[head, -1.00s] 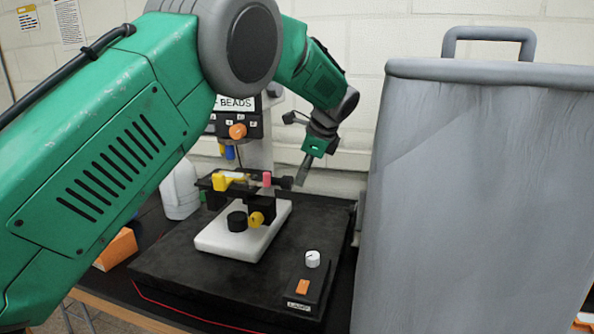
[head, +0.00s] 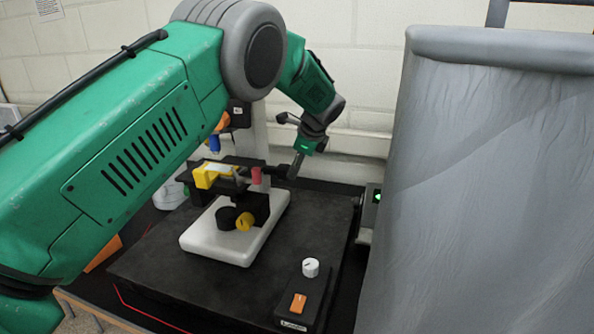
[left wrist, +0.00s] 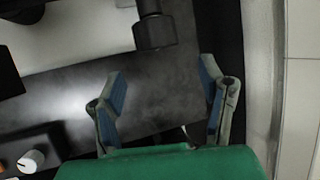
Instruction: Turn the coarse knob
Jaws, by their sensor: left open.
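A microscope-like instrument stands on a white base (head: 217,243) in the head view. Low on it sit a black round knob (head: 228,217) and a yellow knob (head: 244,222); no label shows which knob is the coarse one. My left gripper (head: 295,170) is just right of the instrument's stage, pointing down. In the left wrist view its two blue-padded fingers (left wrist: 162,88) are spread with nothing between them. A black stepped cylinder (left wrist: 155,32) lies beyond the fingertips, apart from them. My right gripper is not in view.
A control box with a white dial (head: 311,267) and an orange switch (head: 298,303) sits at the front right of the black slab (head: 160,270). A tall grey covered case (head: 480,190) blocks the right side. A red cylinder (head: 256,176) stands by the stage.

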